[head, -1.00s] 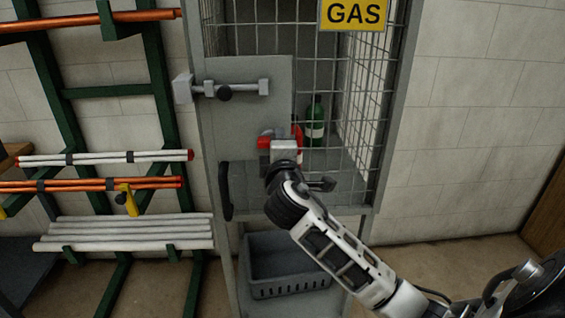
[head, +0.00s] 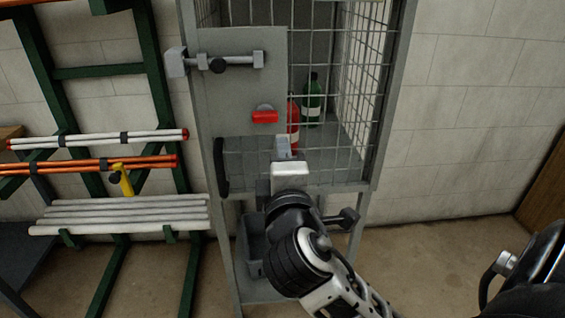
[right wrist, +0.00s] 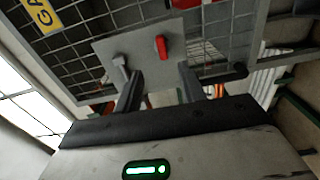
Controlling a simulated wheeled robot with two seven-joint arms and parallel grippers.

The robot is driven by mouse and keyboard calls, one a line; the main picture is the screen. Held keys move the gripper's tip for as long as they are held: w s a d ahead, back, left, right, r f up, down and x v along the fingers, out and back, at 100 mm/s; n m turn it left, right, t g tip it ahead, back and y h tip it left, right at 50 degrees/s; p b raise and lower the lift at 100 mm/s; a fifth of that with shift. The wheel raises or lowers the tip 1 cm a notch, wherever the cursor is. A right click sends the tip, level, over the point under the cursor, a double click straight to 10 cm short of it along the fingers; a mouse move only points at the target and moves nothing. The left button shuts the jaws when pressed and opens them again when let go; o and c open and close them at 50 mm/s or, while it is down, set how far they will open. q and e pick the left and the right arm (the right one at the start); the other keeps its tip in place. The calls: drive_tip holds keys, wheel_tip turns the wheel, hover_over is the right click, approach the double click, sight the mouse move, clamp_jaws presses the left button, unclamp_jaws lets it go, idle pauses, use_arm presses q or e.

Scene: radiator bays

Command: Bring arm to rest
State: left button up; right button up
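My right gripper (head: 283,150) is in front of the lower part of the gas cage door, below the red latch (head: 265,117), and apart from it. In the right wrist view its two fingers (right wrist: 160,88) stand apart with nothing between them, and the red latch also shows there (right wrist: 161,46). The grey door plate (head: 240,80) carries a sliding bolt (head: 225,62) above the latch. The door looks closed against the cage frame. My left gripper is not in either view.
Inside the cage stand a green bottle (head: 312,105) and a red bottle (head: 293,128). A grey crate (head: 250,245) sits under the cage, partly hidden by my arm. A green rack (head: 152,75) with pipes stands at the left. The wall at the right is clear.

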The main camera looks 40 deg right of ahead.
idle(0.4)
drive_tip(key=s+a+f+m+g+y, duration=0.1)
drive_tip(key=a+f+y, duration=0.3)
drive_tip(key=f, duration=0.6)
drive_tip(key=s+a+f+m+g+y, duration=0.15)
drive_tip(key=a+f+y, duration=0.3)
drive_tip(key=f, duration=0.45)
drive_tip(key=s+a+f+m+g+y, duration=0.2)
drive_tip(key=s+a+f+m+y, duration=0.2)
drive_tip(key=s+f, duration=0.4)
wheel_tip(320, 180, down, 3)
drive_tip(key=shift+s+a+m, duration=0.25)
drive_tip(key=shift+a+m, duration=0.2)
drive_tip(key=shift+m, duration=0.8)
